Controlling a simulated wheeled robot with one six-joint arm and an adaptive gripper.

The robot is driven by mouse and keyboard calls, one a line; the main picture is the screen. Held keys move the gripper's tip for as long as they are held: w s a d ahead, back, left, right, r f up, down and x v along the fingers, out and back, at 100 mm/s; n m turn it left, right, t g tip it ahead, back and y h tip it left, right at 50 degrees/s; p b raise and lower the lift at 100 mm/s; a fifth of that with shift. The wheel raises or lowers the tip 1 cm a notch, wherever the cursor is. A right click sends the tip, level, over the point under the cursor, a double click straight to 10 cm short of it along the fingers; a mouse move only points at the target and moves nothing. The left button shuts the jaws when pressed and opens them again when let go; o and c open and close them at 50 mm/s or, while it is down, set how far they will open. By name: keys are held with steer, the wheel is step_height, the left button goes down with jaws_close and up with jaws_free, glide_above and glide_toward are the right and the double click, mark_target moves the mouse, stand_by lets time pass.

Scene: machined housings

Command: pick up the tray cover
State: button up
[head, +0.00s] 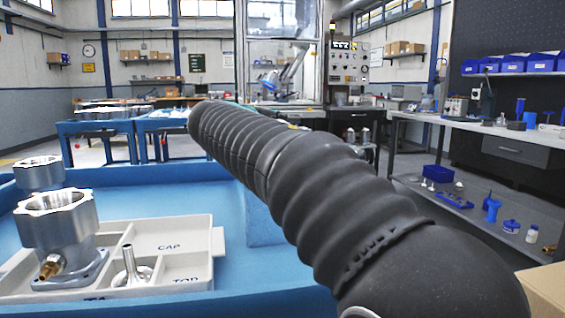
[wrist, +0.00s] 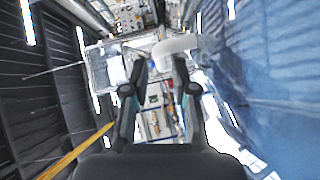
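I cannot make out a tray cover in either view. In the head view, a light grey tray (head: 195,233) stands at the lower left. One of its compartments is marked CAP, and another label is only partly readable. A machined metal housing (head: 62,222) with a brass fitting stands in the tray, and a small silver funnel-shaped part (head: 131,268) stands beside it. My gripper (wrist: 160,68) shows in the wrist view with its two fingers apart. I see nothing clearly held between them. The gripper is outside the head view, where my black-sleeved arm crosses the middle.
The tray rests in a blue surround (head: 150,200). A second metal housing (head: 40,172) stands behind the first. A workbench (head: 440,122) with blue bins above it is at the right. A cardboard box (head: 545,292) is at the lower right. Blue tables (head: 95,128) stand farther back.

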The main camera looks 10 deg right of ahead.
steer(key=x, duration=0.5)
steer(key=shift+a, duration=0.1)
jaws_close()
